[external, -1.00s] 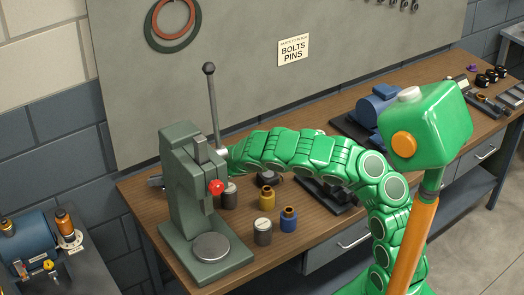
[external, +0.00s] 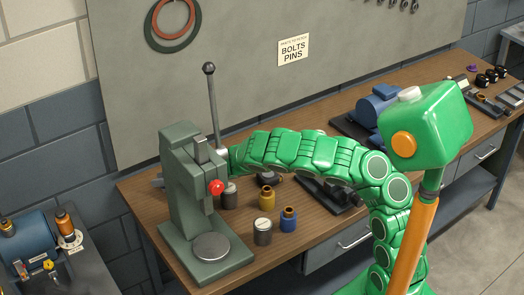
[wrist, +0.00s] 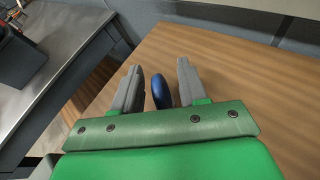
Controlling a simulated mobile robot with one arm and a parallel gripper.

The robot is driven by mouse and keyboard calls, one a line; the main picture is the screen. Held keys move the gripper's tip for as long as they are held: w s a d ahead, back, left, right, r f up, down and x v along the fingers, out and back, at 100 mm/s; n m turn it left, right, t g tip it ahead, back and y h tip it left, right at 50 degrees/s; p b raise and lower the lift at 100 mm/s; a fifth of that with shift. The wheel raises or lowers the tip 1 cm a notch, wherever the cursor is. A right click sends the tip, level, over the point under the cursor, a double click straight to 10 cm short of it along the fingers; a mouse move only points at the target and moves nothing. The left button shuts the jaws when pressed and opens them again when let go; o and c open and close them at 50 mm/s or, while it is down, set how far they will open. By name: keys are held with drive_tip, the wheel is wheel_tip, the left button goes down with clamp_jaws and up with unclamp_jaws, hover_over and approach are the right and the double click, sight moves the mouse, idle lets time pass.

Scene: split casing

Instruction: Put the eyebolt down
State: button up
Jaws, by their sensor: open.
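In the wrist view my gripper (wrist: 160,72) is open, its two grey fingers apart over the wooden bench top (wrist: 225,70). A dark blue rounded piece, which I take to be the eyebolt (wrist: 161,92), shows between the fingers, with gaps on both sides. Its lower part is hidden by the gripper body, and I cannot tell exactly how it rests. In the external view my green arm reaches left behind the grey-green press (external: 180,190). The press hides most of my gripper and the eyebolt there.
The press has a tall lever (external: 212,105) and a red knob (external: 216,187). Several bushings, including a yellow one (external: 266,199) and a blue one (external: 288,220), stand right of it. A blue motor (external: 372,105) is farther back. A panel (external: 250,60) rises behind the bench.

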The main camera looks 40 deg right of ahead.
drive_tip(key=shift+v, duration=4.2)
drive_tip(key=shift+s+d+r, duration=0.2)
drive_tip(key=shift+s+d, duration=0.15)
drive_tip(key=shift+d, duration=0.05)
